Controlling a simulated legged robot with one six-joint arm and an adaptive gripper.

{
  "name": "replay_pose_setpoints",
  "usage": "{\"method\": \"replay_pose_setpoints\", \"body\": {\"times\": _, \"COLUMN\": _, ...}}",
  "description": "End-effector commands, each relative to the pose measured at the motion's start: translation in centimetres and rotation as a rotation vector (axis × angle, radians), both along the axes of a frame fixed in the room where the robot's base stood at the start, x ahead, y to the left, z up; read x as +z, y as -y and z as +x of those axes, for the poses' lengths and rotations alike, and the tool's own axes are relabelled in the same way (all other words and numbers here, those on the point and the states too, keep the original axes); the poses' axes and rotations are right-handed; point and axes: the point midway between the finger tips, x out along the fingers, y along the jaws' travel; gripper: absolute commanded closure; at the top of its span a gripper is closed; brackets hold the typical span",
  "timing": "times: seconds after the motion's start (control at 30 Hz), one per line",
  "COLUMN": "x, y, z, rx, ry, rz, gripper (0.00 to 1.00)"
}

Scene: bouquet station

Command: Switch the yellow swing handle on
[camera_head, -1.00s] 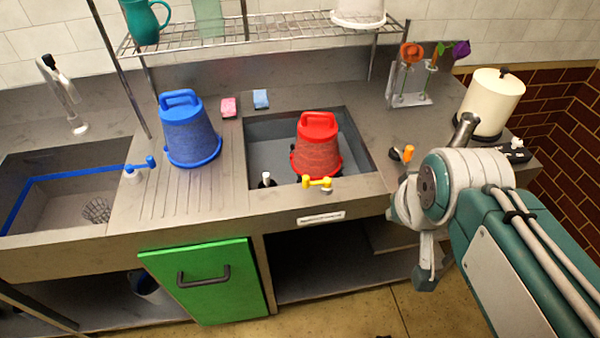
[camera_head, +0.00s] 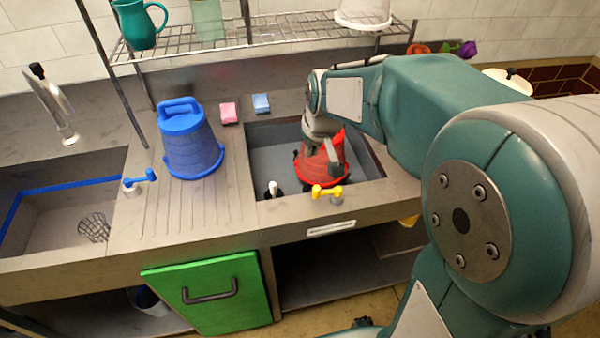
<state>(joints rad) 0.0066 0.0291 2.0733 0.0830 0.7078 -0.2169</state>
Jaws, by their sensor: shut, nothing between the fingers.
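The yellow swing handle (camera_head: 328,191) sits on the front rim of the middle sink, on a small pale base. Its bar lies roughly along the counter's front edge, left to right. My gripper (camera_head: 333,172) is shut and empty. It points down in front of the red bucket (camera_head: 312,168), just above and behind the yellow handle in the picture. I cannot tell whether it touches the handle. My arm and gripper hide the upper part of the red bucket, which stands upside down in the middle sink.
A blue swing handle (camera_head: 140,179) stands by the left sink. A blue bucket (camera_head: 191,148) stands upside down on the drainboard. A small white-topped bottle (camera_head: 272,188) is near the sink's front left. Pink (camera_head: 228,113) and blue (camera_head: 261,102) sponges lie behind. A green cabinet door (camera_head: 207,289) is below.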

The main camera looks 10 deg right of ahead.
Motion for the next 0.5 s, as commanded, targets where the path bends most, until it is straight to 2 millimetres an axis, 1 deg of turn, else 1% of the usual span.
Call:
{"method": "replay_pose_setpoints", "body": {"times": 0.33, "x": -0.2, "y": 0.1, "z": 0.1, "rx": 0.000, "ry": -0.001, "rz": 0.001, "gripper": 1.00}}
{"method": "replay_pose_setpoints", "body": {"times": 0.43, "x": -0.9, "y": 0.0, "z": 0.3, "rx": 0.000, "ry": -0.002, "rz": 0.000, "gripper": 1.00}}
{"method": "replay_pose_setpoints", "body": {"times": 0.5, "x": -1.9, "y": -0.1, "z": 0.6, "rx": 0.000, "ry": -0.005, "rz": 0.000, "gripper": 1.00}}
